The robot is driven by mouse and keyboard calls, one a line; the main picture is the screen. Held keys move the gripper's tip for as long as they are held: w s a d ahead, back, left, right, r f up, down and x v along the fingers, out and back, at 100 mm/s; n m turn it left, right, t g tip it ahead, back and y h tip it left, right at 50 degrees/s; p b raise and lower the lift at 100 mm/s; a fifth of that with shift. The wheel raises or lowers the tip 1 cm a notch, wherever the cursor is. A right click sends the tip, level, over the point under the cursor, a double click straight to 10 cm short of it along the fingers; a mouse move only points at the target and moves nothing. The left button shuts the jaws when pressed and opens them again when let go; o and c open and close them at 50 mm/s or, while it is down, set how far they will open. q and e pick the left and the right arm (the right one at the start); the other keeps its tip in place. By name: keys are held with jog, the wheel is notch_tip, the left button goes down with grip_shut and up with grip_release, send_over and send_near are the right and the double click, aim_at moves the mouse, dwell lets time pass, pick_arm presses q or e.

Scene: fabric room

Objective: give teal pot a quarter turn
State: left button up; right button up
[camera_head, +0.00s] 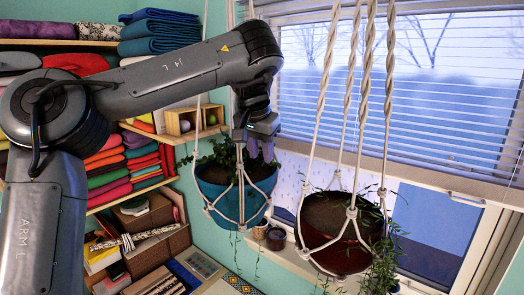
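The teal pot (222,200) hangs in a white cord hanger near the middle of the camera view, with a green plant and dark soil in it. My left arm reaches in from the upper left, and my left gripper (262,152) points down above the pot's rim, by the plant and the hanger cords. Its fingers look small and purplish against the leaves; whether they are apart or closed on anything is unclear. The gripper covers part of the cords and plant. My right gripper is out of view.
A dark red-brown pot (330,255) hangs in cords close to the right, with trailing plants. A window with blinds (430,90) is behind. A small wooden box shelf (190,122) and fabric shelves (110,165) stand left. Small pots (276,238) sit on the sill below.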

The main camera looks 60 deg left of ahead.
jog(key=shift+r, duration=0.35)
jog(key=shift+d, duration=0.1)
